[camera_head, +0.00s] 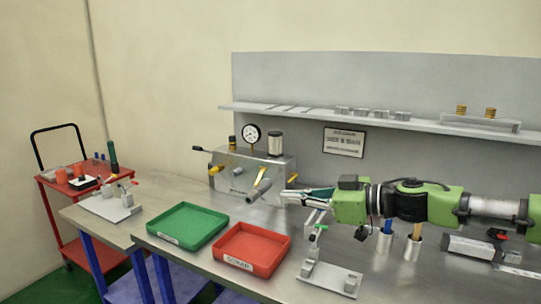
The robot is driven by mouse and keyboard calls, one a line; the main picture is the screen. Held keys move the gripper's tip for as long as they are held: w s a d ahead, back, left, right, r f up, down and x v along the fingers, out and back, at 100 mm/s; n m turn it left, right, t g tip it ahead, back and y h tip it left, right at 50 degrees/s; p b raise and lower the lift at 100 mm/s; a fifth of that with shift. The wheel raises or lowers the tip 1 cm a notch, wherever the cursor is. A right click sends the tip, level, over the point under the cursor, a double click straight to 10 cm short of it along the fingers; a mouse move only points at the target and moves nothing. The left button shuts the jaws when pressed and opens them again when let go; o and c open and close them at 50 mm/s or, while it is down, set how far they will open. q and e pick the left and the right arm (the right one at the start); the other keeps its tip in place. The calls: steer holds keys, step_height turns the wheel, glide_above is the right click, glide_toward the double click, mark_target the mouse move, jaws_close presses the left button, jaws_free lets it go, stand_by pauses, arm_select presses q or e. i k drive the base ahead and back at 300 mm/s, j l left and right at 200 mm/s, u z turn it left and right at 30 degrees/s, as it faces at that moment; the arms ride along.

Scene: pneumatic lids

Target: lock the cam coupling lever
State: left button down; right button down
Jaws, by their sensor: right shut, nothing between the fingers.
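A grey metal pneumatic box (233,176) stands at the back of the workbench, with a pressure gauge and a white-topped cylinder on it. A grey cylindrical coupling (259,190) sticks out of its front, with a yellow-tipped lever (261,174) angled up beside it. More yellow handles show at the box's left and right sides. I cannot tell for certain which one is the cam lever. My right gripper (288,196) reaches in from the right, shut and empty, with its tips just right of the coupling. I cannot tell whether they touch anything. My left gripper is out of view.
A green tray (180,242) and a red scrap tray (279,269) lie in front of the box. A small clamp fixture (329,277) stands below my right arm. A shelf (360,119) runs along the back panel. A red cart (69,207) stands far left.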

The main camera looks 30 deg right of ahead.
mark_target(262, 168)
steer(key=i+l, duration=0.95)
